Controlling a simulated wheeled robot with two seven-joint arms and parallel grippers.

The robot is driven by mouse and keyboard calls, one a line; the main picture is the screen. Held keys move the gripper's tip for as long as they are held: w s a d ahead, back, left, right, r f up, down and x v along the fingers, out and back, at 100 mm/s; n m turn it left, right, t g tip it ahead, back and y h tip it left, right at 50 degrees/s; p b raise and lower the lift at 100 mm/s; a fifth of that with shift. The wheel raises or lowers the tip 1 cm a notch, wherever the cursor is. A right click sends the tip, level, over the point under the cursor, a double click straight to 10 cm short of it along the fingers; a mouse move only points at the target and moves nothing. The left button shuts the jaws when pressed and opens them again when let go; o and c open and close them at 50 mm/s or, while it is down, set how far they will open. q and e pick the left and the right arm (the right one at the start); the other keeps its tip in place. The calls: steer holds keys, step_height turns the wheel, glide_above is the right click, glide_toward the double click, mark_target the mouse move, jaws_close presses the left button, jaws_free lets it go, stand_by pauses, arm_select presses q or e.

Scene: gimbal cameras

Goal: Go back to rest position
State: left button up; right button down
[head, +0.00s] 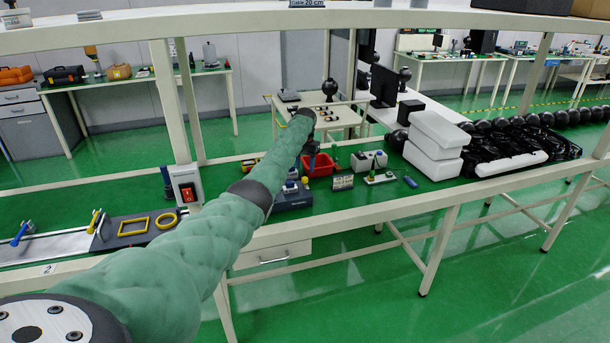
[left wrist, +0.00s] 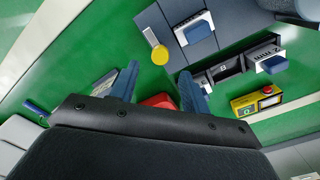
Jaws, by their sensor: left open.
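My left arm, in a green padded sleeve, reaches from the lower left of the head view out over the green bench (head: 340,205). Its gripper (head: 312,150) is small and partly hidden at the far end of the arm, beside a red bin (head: 320,166). In the left wrist view the two blue fingers of the left gripper (left wrist: 160,88) stand apart with nothing held between them. Part of the red bin (left wrist: 158,101) shows beyond the fingers. My right gripper is in neither view.
White foam blocks (head: 435,140) and black round parts (head: 520,140) lie on the right of the bench. An overhead shelf (head: 250,20) spans the bench. Green floor is open in front.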

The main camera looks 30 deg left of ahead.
arm_select(q)
steer(key=shift+r, duration=1.05)
